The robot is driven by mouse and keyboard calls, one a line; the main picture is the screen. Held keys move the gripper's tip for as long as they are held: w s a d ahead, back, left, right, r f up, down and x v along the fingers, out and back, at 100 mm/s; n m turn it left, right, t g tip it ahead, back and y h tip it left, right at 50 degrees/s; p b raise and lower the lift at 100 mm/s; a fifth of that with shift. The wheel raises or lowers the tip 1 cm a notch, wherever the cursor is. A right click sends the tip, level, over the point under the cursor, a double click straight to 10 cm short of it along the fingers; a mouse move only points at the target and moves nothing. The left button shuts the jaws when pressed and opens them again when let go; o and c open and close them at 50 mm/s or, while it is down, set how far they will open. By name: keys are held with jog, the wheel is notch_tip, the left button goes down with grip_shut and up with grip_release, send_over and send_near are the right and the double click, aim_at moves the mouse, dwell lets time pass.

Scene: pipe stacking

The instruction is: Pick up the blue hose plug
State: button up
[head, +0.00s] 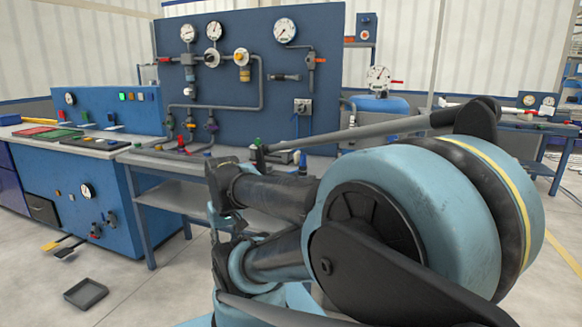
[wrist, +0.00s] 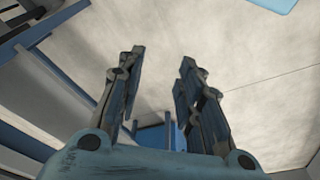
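A small blue upright piece (head: 302,160) stands on the workbench in the head view, just above my arm; it looks like the blue hose plug, but it is too small to be certain. In the wrist view my gripper (wrist: 162,57) is open, with its two fingers wide apart and nothing between them. That view looks at pale floor and blue frame parts, and no hose plug can be made out in it. In the head view my arm covers part of the bench, and the gripper's fingers cannot be made out clearly.
The workbench (head: 160,158) carries small fittings, including a green-topped one (head: 258,145). A blue gauge panel (head: 262,60) with pipes rises behind it. A blue console (head: 90,195) stands left.

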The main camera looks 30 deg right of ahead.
jog(key=shift+a, duration=0.25)
